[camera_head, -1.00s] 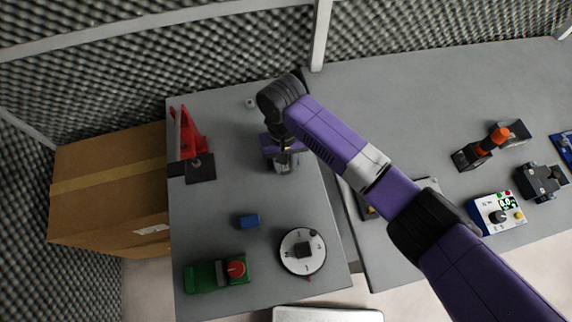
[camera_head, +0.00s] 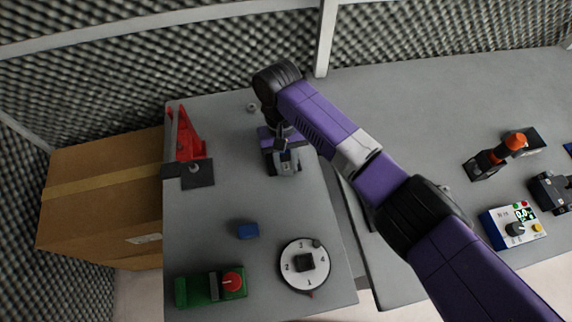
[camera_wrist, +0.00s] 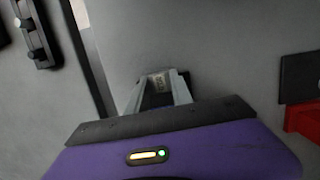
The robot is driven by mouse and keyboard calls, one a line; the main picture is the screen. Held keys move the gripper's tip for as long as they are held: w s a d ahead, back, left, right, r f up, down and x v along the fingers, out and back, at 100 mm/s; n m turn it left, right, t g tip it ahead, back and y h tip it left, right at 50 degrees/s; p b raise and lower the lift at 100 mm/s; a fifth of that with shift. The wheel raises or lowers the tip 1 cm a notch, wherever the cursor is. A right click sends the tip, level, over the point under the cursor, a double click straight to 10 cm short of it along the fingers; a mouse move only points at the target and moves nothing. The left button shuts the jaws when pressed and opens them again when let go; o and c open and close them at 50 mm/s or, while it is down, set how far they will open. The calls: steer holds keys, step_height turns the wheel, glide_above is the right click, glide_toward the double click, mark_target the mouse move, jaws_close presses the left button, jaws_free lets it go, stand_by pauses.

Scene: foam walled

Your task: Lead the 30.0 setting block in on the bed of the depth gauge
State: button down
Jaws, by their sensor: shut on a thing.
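My gripper (camera_head: 284,160) is low over the back right part of the left table, jaws pointing down. In the wrist view its two pale fingers (camera_wrist: 160,92) are closed around a small dark piece with a pale, marked face (camera_wrist: 158,84), likely the setting block. The marking is too small to read, and the fingers hide much of it. Whether it touches the table is unclear. A red stand (camera_head: 190,140) with a dark plate (camera_head: 190,174) is at the left edge, apart from my gripper; I cannot tell whether it is the depth gauge.
A cardboard box (camera_head: 100,195) stands left of the table. A blue and white control box (camera_head: 514,228) is right. The table between stand and gripper is clear.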

steer(key=w, duration=0.2)
steer(key=w+t, duration=0.1)
steer(key=shift+w+a+r+y, duration=0.25)
steer(key=shift+w+a+y, duration=0.05)
steer(key=shift+a, duration=0.1)
steer(key=c, duration=1.1)
jaws_free()
steer(key=shift+o, duration=0.2)
steer(key=shift+g, duration=0.3)
steer(key=r, duration=0.4)
steer(key=s+r, duration=0.1)
steer(key=r, duration=0.1)
steer(key=shift+s+r, duration=0.4)
steer(key=shift+r, duration=0.2)
steer(key=shift+s+f, duration=0.1)
steer(key=shift+s, duration=0.05)
